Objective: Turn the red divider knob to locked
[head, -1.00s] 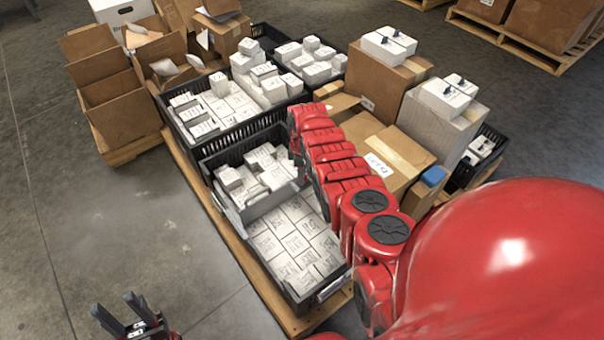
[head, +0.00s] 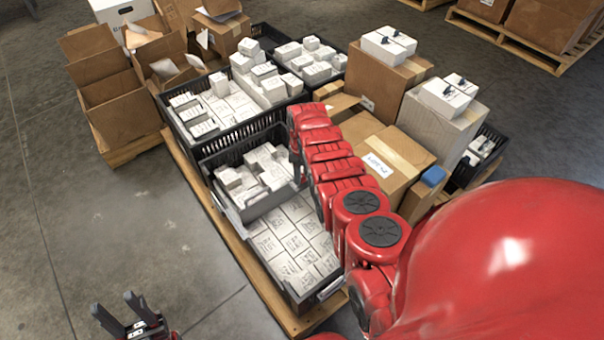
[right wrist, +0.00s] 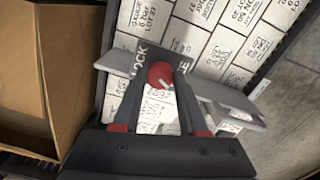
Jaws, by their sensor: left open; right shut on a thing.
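The red divider knob (right wrist: 160,75) shows in the right wrist view, on a dark plate (right wrist: 181,46) fixed to the grey divider (right wrist: 228,99). White letters reading LOCK stand left of the knob; other lettering on the right is partly covered. A small pale mark shows on the knob's lower right; its exact pointing is hard to tell. My right gripper (right wrist: 161,86) is shut on the knob, one finger on each side. In the head view my right arm hides the knob and gripper. The divider (head: 270,201) crosses the black crate there. My left gripper (head: 119,308) is open and empty, low at the left.
The black crate (head: 322,291) holds white boxes on both sides of the divider and stands on a wooden pallet (head: 247,256). Cardboard boxes (head: 388,160) stand close on the right of my right arm. The floor at left is clear.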

